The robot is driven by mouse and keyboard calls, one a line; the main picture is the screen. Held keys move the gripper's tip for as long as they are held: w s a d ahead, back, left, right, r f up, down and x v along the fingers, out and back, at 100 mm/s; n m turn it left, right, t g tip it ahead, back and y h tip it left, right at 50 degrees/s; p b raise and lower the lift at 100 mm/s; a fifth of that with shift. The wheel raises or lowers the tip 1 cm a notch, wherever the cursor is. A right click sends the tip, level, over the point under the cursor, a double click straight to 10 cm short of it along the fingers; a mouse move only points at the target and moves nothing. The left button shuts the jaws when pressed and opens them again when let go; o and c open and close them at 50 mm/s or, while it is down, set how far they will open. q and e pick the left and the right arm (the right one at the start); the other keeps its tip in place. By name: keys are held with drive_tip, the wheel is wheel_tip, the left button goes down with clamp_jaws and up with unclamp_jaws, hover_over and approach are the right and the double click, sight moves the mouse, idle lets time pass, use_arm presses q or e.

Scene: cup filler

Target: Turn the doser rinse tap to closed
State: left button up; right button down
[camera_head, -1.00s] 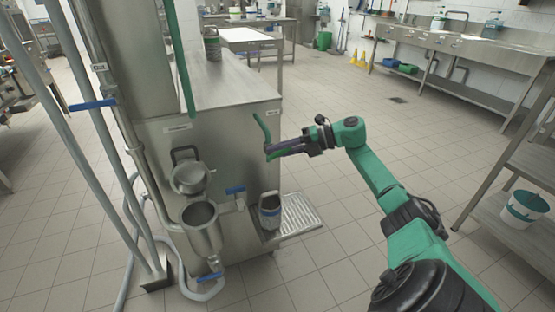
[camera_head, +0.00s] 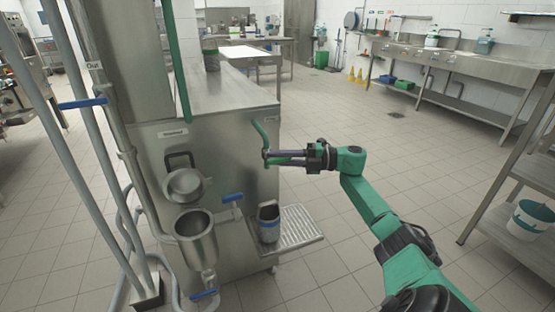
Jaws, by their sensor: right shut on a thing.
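A curved green lever (camera_head: 259,133) stands up at the right end of the steel machine's front, under a small label too small to read. I take it for the doser rinse tap's handle, but cannot read its name. My right gripper (camera_head: 270,157) comes in from the right and is shut at the lever's lower end, with its fingers pointing left. The fingers hide the lever's base and pivot. My left gripper is not in view.
The steel machine (camera_head: 225,90) has a round cup (camera_head: 196,236), a blue-handled valve (camera_head: 231,197) and another blue handle (camera_head: 204,295). A container (camera_head: 268,222) stands by the drip grate (camera_head: 300,228) below my gripper. Pipes rise at left.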

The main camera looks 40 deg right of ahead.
drive_tip(key=c, duration=0.8)
unclamp_jaws()
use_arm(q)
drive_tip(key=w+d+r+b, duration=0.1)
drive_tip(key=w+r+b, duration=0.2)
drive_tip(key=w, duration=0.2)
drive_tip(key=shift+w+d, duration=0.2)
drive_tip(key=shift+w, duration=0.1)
use_arm(e)
drive_tip(key=v, duration=1.4)
drive_tip(key=shift+s+d, duration=0.2)
drive_tip(key=shift+d, duration=0.05)
